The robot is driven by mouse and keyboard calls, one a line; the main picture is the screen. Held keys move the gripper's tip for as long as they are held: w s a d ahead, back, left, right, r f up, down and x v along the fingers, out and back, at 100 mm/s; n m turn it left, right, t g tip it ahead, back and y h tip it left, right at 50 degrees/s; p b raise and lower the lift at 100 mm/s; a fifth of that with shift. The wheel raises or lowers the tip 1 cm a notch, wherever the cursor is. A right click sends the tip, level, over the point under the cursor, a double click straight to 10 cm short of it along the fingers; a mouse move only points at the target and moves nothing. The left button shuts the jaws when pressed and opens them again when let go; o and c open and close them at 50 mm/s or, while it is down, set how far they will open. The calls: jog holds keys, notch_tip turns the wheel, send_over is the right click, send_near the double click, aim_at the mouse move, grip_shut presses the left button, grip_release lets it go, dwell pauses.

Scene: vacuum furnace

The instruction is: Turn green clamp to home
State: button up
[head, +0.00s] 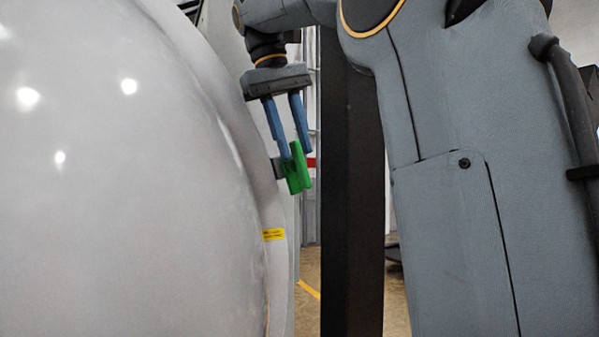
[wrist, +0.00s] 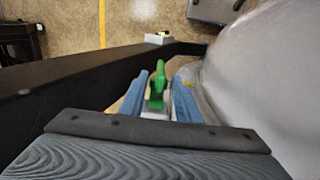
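The green clamp (head: 297,169) is at the rim of the large rounded furnace door, right of the door's curve in the head view. In the wrist view the green clamp (wrist: 158,84) stands between the two blue fingers. My gripper (head: 297,154) points down at the clamp, with one finger at its left and the other near its upper right. In the wrist view my gripper (wrist: 160,84) has its fingers spread, with narrow gaps beside the clamp. I cannot tell for sure whether either finger touches it.
The pale furnace door (head: 120,180) fills the left and bulges close to the gripper. A dark vertical post (head: 350,200) stands to the right. A yellow label (head: 274,235) sits on the rim below the clamp. Floor shows beyond the post.

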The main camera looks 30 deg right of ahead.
aim_at(302, 183)
jog(key=shift+x, duration=3.05)
grip_shut()
